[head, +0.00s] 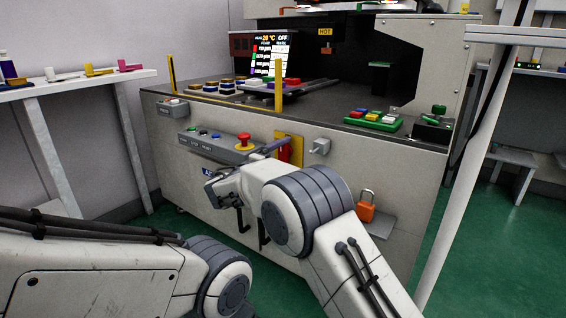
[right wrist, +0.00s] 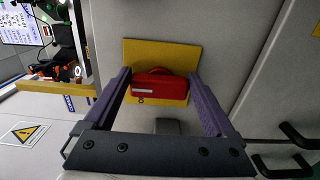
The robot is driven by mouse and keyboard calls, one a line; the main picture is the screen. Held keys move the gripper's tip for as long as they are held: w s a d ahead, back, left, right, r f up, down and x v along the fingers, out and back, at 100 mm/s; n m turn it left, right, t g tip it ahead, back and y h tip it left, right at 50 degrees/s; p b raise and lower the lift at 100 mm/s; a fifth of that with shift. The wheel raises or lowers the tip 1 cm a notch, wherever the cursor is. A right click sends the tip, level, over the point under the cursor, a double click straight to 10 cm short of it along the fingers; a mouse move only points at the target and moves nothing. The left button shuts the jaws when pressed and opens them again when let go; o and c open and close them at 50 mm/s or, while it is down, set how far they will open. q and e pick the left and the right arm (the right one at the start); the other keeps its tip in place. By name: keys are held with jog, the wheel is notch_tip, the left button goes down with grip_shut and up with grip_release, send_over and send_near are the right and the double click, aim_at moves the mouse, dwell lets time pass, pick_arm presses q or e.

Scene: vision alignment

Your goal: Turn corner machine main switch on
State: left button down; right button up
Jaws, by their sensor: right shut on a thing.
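The main switch is a red handle (head: 285,154) on a yellow plate (head: 297,144) on the machine's front panel. In the head view the handle looks upright, partly hidden by my right gripper (head: 279,150). In the right wrist view the red handle (right wrist: 160,85) lies across the yellow plate (right wrist: 160,52), between the two purple-grey fingers of my right gripper (right wrist: 159,78). The fingers are at its two ends, and the gripper is shut on it.
A grey button box with a red emergency stop (head: 244,140) sits just left of the switch. A grey bracket (head: 320,147) juts out to its right. An orange padlock (head: 366,205) stands on a small shelf lower right. Black handles (right wrist: 295,135) show at right in the wrist view.

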jog(key=shift+w, duration=0.1)
dwell(0.4)
jog(key=o, duration=1.1)
jog(key=shift+c, duration=0.2)
